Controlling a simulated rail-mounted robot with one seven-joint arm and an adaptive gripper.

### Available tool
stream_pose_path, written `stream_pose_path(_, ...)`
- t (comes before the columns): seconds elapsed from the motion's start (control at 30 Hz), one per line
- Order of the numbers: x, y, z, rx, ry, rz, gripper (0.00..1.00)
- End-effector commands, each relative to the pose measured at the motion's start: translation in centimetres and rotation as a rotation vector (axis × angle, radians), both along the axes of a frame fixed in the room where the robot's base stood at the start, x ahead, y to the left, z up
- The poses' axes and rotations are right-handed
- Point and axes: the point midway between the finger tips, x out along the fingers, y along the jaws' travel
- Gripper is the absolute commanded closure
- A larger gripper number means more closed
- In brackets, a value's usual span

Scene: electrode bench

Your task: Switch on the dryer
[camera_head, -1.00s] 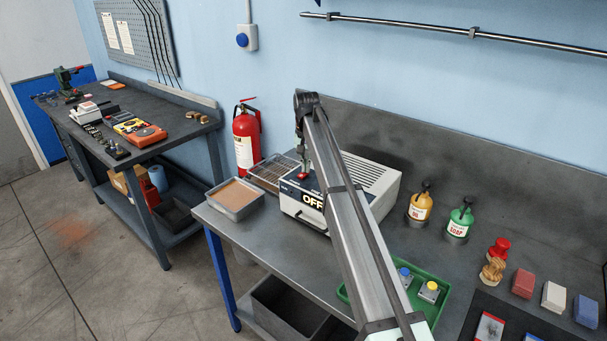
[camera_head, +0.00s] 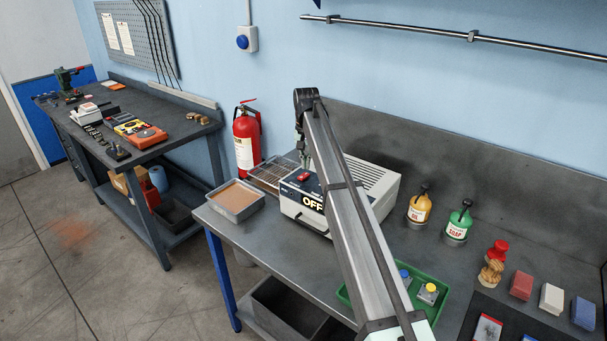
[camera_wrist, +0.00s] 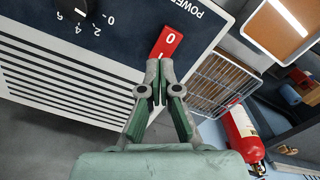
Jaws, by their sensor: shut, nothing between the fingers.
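The dryer (camera_head: 375,181) is a pale box with a slatted top and dark control panel, on the near bench. In the head view my gripper (camera_head: 308,163) is just above and behind the switch, partly hidden by my arm.
A wire rack (camera_head: 272,172) and a shallow tray (camera_head: 236,200) lie left of the dryer. A red extinguisher (camera_head: 246,138) stands behind them. Orange (camera_head: 419,207) and green (camera_head: 459,222) bottles stand to the right. A numbered dial (camera_wrist: 78,8) is on the panel.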

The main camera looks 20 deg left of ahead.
Motion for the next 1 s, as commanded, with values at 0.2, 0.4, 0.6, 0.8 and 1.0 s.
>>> stream_pose_path(0.2,0.0,0.0,1.8,0.000,0.000,0.000,1.00)
stream_pose_path(0.4,0.1,0.0,3.2,0.000,-0.001,0.000,1.00)
stream_pose_path(0.6,0.0,0.0,4.2,0.000,-0.001,0.000,1.00)
stream_pose_path(0.8,0.0,0.0,4.1,0.000,-0.001,0.000,1.00)
stream_pose_path(1.0,0.0,0.0,4.1,0.000,-0.001,0.000,1.00)
